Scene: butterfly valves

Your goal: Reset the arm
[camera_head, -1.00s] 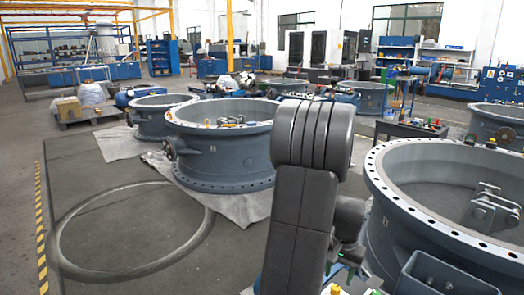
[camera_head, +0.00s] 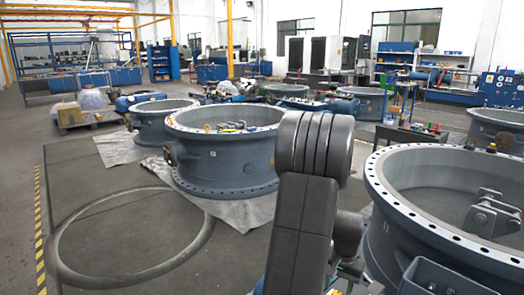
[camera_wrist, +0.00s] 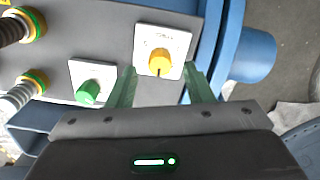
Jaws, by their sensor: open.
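My arm (camera_head: 305,205) stands up at the lower middle of the head view, and my gripper is hidden there. In the wrist view, my gripper (camera_wrist: 160,72) shows two green fingers spread apart with a gap between them. A yellow knob (camera_wrist: 160,62) on a white plate lies in line with this gap. The fingertips look close to that plate, but I cannot tell whether they touch anything. A green knob (camera_wrist: 88,92) on another white plate is left of the fingers. Both plates sit on a grey panel (camera_wrist: 95,35).
A large flanged valve body (camera_head: 410,215) stands close on the right of my arm. Another valve body (camera_head: 225,160) stands on a sheet behind it. Cable connectors (camera_wrist: 35,22) stick out at the panel's left. The floor at left, with a ring (camera_head: 65,270) on it, is open.

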